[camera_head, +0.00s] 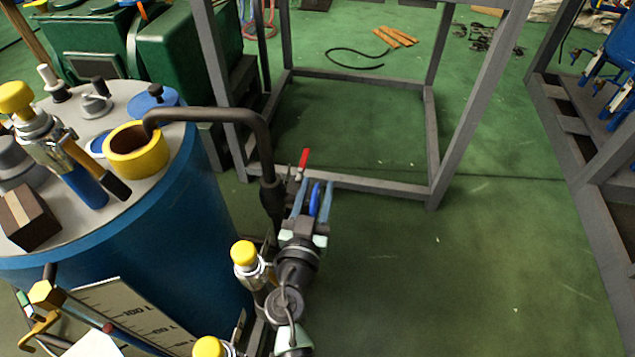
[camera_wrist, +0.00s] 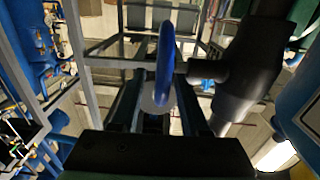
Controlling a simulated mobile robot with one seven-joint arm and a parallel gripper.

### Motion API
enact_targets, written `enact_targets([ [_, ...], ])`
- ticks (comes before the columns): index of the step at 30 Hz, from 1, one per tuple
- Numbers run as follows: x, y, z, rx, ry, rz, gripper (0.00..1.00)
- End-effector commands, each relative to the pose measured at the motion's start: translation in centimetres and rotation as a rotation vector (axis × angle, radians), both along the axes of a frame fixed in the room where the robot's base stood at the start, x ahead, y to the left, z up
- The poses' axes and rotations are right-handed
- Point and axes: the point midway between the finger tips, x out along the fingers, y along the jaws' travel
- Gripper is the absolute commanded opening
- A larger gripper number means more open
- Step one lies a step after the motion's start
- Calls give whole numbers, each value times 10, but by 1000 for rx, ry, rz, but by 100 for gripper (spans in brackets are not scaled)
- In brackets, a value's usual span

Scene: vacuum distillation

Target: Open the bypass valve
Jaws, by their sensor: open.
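A blue round valve handle (camera_head: 315,198), likely the bypass valve's, is seen nearly edge-on beside the black pipe (camera_head: 262,150). In the wrist view the blue handle (camera_wrist: 165,65) stands upright in the middle, with the thick black pipe (camera_wrist: 250,75) and its side stub to the right. My gripper (camera_head: 313,188) is open, its two fingers on either side of the handle. In the wrist view my gripper (camera_wrist: 163,55) also straddles the handle, with gaps visible on both sides. Whether any part touches is unclear. The valve body is mostly hidden.
A red lever (camera_head: 303,160) stands just beyond my fingertips. The large blue tank (camera_head: 150,235), with valves and fittings on its lid, is close at left. A grey metal frame (camera_head: 350,183) stands beyond. Open green floor lies to the right.

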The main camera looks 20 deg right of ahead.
Motion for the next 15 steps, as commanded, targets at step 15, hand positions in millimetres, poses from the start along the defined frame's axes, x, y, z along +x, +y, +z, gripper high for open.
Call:
enact_targets([
  [15,12,-9,0,0,0,0,41],
])
